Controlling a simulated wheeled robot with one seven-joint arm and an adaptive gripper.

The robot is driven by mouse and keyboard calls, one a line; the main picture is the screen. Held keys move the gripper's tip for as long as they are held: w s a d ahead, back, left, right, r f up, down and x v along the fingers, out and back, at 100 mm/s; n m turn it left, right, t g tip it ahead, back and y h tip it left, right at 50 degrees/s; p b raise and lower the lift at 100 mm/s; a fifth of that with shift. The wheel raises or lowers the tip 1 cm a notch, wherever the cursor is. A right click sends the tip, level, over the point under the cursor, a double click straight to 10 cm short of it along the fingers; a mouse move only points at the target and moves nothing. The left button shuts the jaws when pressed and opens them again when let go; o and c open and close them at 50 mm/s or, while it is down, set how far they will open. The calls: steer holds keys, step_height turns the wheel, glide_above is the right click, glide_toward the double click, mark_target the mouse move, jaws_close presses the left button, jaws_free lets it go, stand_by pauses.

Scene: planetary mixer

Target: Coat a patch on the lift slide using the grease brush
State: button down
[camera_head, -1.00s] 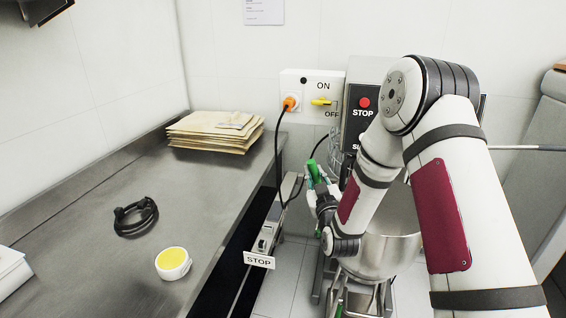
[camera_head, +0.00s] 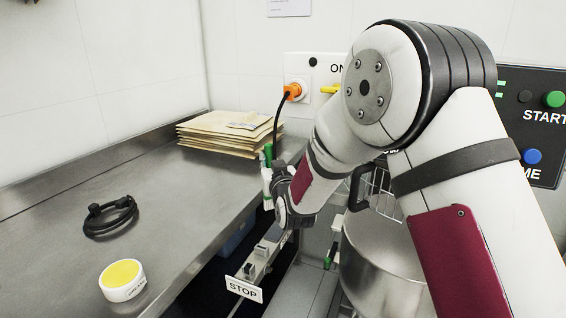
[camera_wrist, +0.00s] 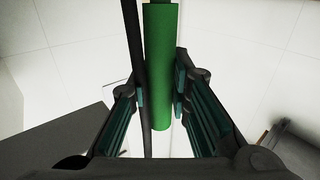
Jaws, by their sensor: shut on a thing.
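My gripper (camera_head: 268,177) is shut on a green rod-like handle (camera_head: 268,153), which looks like the grease brush's. It stands roughly upright beside the bench's right edge. In the wrist view the green handle (camera_wrist: 160,60) lies between the two fingers (camera_wrist: 157,105); no bristles show there. A white tub with a yellow top (camera_head: 122,280) sits on the bench, apart from my gripper. The mixer's steel bowl (camera_head: 378,262) is right of my gripper. I cannot make out the lift slide; my arm covers much of the mixer.
The steel bench (camera_head: 185,222) carries a coiled black cable (camera_head: 110,216) and a stack of brown envelopes (camera_head: 215,137). A STOP sign (camera_head: 244,289) is low beside the bench. An orange plug (camera_head: 293,91) with a hanging black cord is on the wall. The bench middle is clear.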

steer(key=shift+f+b, duration=0.9)
steer(key=shift+f, duration=1.6)
